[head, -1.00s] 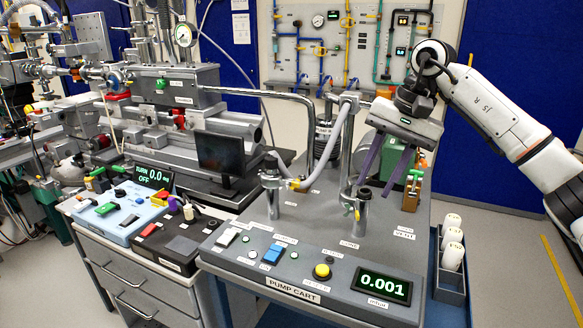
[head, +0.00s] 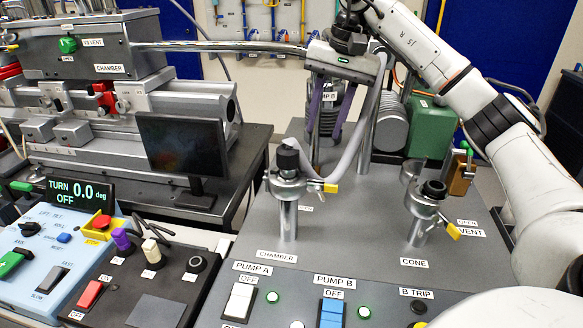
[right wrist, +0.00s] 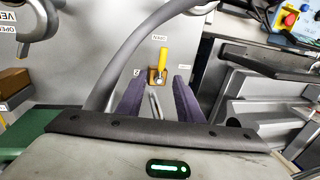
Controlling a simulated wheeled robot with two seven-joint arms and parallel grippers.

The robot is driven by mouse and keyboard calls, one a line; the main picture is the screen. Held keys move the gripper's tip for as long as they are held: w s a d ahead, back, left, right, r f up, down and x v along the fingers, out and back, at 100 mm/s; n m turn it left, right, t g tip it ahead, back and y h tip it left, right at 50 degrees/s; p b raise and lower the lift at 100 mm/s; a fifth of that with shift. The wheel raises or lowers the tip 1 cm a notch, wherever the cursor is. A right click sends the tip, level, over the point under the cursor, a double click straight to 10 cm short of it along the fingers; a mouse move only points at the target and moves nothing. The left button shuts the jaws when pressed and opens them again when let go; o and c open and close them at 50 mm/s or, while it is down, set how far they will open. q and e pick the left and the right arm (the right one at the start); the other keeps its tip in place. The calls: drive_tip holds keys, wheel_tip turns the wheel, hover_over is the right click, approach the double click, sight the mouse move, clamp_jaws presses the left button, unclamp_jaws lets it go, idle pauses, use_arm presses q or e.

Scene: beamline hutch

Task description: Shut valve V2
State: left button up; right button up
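My right gripper (head: 329,112) hangs fingers-down over the back of the pump cart (head: 345,240), behind the chamber post. Its two purple fingers are apart with nothing between them; the right wrist view also shows this open gripper (right wrist: 157,100). In that view a valve with a yellow lever (right wrist: 163,60) on a brass body stands on the deck, beyond and between the fingertips. The lever points toward an OPEN label (right wrist: 160,37). A label beside it is partly hidden by a finger, so I cannot confirm it reads V2. I cannot make out this valve in the head view. My left gripper is out of view.
A grey hose (head: 362,125) curves close beside the gripper to the chamber post (head: 288,215). The cone post (head: 418,225) and a brown vent valve (head: 461,172) stand to the right. A monitor (head: 183,147) stands left. The deck between the posts is clear.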

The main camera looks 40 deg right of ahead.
sight(310, 172)
drive_tip(key=w+f, duration=0.1)
drive_tip(key=f, duration=0.3)
drive_tip(key=a+f+b, duration=0.1)
drive_tip(key=f, duration=0.2)
drive_tip(key=w+f, duration=0.1)
drive_tip(key=f, duration=0.3)
drive_tip(key=shift+w+a+f+b, duration=0.15)
drive_tip(key=shift+w+f+b, duration=0.15)
drive_tip(key=shift+w, duration=0.05)
clamp_jaws()
